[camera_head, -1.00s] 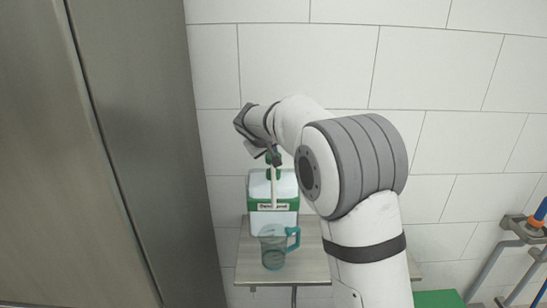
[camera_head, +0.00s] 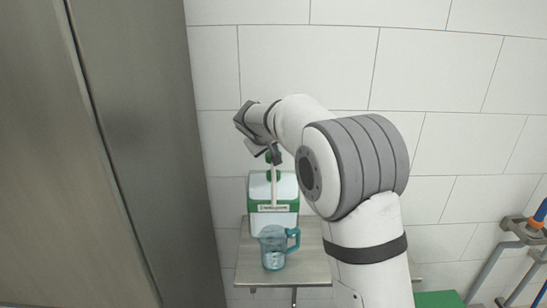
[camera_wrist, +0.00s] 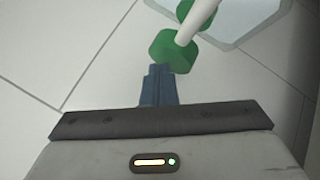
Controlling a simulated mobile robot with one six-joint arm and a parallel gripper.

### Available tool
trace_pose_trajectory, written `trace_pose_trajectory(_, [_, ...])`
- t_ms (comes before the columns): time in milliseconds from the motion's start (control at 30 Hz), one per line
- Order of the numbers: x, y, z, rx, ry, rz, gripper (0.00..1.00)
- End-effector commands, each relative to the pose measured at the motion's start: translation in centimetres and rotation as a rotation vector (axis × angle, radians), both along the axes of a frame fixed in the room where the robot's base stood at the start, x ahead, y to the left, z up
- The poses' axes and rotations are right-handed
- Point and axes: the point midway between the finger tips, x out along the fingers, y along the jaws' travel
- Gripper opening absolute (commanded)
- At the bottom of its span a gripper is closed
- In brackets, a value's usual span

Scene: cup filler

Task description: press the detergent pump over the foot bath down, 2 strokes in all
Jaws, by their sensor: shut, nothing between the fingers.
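The detergent container (camera_head: 273,203) is white and green with a label, and stands on a small table (camera_head: 313,262) against the wall. Its green pump head (camera_head: 269,157) sits at the top, with a white tube hanging in front. A clear teal cup (camera_head: 273,247) with a handle stands in front of the container, under the tube. My gripper (camera_head: 274,155) is at the pump head, its fingers shut and empty. In the wrist view, the fingertips (camera_wrist: 160,72) are close to the green pump head (camera_wrist: 172,50); I cannot tell whether they touch. No foot bath is identifiable.
A tall steel cabinet (camera_head: 150,150) stands close on the left. A green object (camera_head: 438,299) and a rack with blue and orange parts (camera_head: 527,229) are at the lower right. The tiled wall is behind.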

Motion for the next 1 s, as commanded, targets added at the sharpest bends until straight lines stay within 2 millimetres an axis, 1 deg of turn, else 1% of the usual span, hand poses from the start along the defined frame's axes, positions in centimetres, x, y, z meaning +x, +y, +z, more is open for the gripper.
trace_pose_trajectory(133, [0.0, 0.0, 0.0, 0.0, 0.001, -0.001, 0.0])
trace_pose_trajectory(267, [0.0, 0.0, 0.7, 0.001, 0.0, -0.001, 0.0])
trace_pose_trajectory(700, [0.0, 0.0, 5.2, 0.002, -0.001, -0.001, 0.0])
trace_pose_trajectory(800, [0.0, 0.0, 5.9, 0.001, 0.0, -0.001, 0.0])
trace_pose_trajectory(1000, [0.0, 0.0, 6.0, 0.001, 0.0, -0.001, 0.0])
